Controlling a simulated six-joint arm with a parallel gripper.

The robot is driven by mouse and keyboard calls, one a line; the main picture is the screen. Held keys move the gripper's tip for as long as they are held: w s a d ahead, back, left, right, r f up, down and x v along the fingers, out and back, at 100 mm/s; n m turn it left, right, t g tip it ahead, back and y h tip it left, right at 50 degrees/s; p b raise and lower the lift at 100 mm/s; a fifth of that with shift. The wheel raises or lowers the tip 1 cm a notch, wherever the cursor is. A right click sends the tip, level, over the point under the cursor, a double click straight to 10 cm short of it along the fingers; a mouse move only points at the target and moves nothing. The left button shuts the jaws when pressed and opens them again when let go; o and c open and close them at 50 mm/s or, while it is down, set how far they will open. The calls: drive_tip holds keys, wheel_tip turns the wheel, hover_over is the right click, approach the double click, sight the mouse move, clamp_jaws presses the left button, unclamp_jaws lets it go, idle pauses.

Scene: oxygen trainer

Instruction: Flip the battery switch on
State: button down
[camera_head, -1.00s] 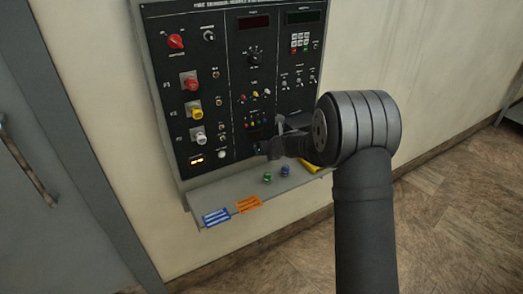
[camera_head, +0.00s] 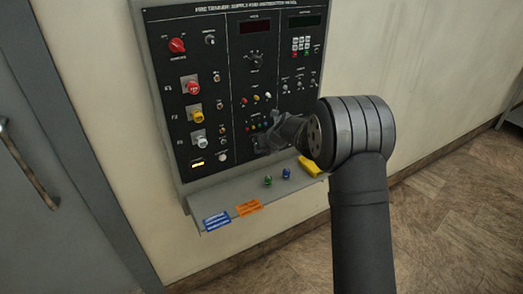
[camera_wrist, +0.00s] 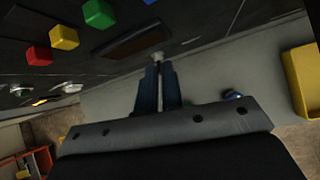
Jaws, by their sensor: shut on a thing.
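The control panel (camera_head: 235,75) stands on the wall, and its battery switch is not readable by label in either view. My gripper (camera_wrist: 158,68) is at the panel's lower edge, just above the shelf. Its two dark blue fingers are close together on a small pale switch-like piece (camera_wrist: 157,56), which I take for the battery switch. The fingers partly hide this piece, so I cannot tell which way it is set. In the head view my wrist covers the lower middle of the panel and the fingertips are hard to make out.
Red (camera_wrist: 39,55), yellow (camera_wrist: 64,38) and green (camera_wrist: 98,14) buttons sit close by on the panel. The grey shelf (camera_head: 225,198) below holds a green knob (camera_head: 267,180), a blue knob (camera_head: 286,173), a yellow object (camera_head: 311,167), and blue and orange cards.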

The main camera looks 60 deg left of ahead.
idle(0.4)
drive_tip(key=c, duration=1.6)
unclamp_jaws()
drive_tip(key=shift+r, duration=0.1)
drive_tip(key=v, duration=1.7)
drive_tip(key=shift+r, duration=0.15)
drive_tip(key=x, duration=1.7)
drive_tip(key=shift+f, duration=0.3)
